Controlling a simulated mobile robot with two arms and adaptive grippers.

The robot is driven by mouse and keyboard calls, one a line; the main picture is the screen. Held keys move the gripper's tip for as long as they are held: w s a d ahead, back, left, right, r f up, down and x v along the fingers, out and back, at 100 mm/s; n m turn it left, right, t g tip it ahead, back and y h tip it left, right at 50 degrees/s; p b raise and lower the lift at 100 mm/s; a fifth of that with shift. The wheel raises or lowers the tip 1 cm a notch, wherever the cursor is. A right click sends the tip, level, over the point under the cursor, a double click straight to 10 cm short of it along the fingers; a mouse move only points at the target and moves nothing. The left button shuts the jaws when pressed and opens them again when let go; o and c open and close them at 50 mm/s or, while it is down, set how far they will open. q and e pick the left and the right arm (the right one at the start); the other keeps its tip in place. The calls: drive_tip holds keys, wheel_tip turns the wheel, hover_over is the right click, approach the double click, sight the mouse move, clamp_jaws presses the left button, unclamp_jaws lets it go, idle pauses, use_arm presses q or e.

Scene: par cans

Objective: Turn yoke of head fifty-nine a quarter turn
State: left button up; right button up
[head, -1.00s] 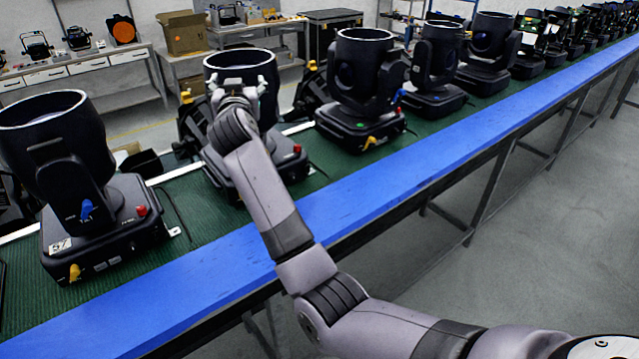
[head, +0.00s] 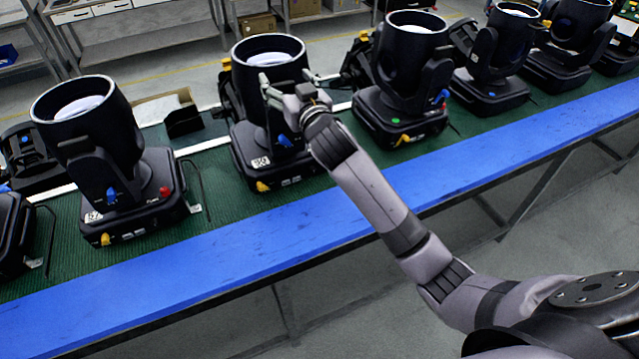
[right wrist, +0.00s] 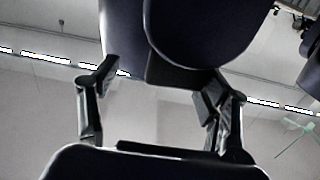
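Head fifty-nine (head: 248,80) is a black moving-head light with its barrel pointing up, on the green belt. A small white number label (head: 261,162) is on its base, too small to read surely. A blue lever (head: 285,141) shows low on its yoke and a yellow one (head: 263,186) on the base. My right gripper (head: 287,82) is at the barrel's front right side, fingers spread. In the right wrist view the open fingers (right wrist: 158,85) stand on either side of a dark rounded body; contact cannot be told. My arm hides part of the base. My left gripper is out of view.
A similar head (head: 90,110) stands to the left and another (head: 405,65) to the right, with more along the belt (head: 225,205). A blue rail (head: 240,255) edges the belt. The floor in front is clear.

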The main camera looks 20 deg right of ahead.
drive_tip(key=s+b, duration=0.1)
drive_tip(key=f+b, duration=0.1)
drive_tip(key=shift+s+d+f+b, duration=0.2)
drive_tip(key=shift+s+d+b, duration=0.1)
drive_tip(key=shift+s+d, duration=0.05)
drive_tip(key=s+b, duration=0.5)
drive_tip(key=s, duration=1.1)
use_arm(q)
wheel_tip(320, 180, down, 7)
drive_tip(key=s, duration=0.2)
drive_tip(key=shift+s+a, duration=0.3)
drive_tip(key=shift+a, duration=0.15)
use_arm(e)
wheel_tip(320, 180, down, 20)
drive_tip(key=s+a+g, duration=0.1)
drive_tip(key=s+g, duration=0.1)
drive_tip(key=g, duration=0.3)
drive_tip(key=shift+a+r+n+g, duration=0.25)
drive_tip(key=shift+n+g, duration=0.05)
drive_tip(key=shift+s, duration=0.1)
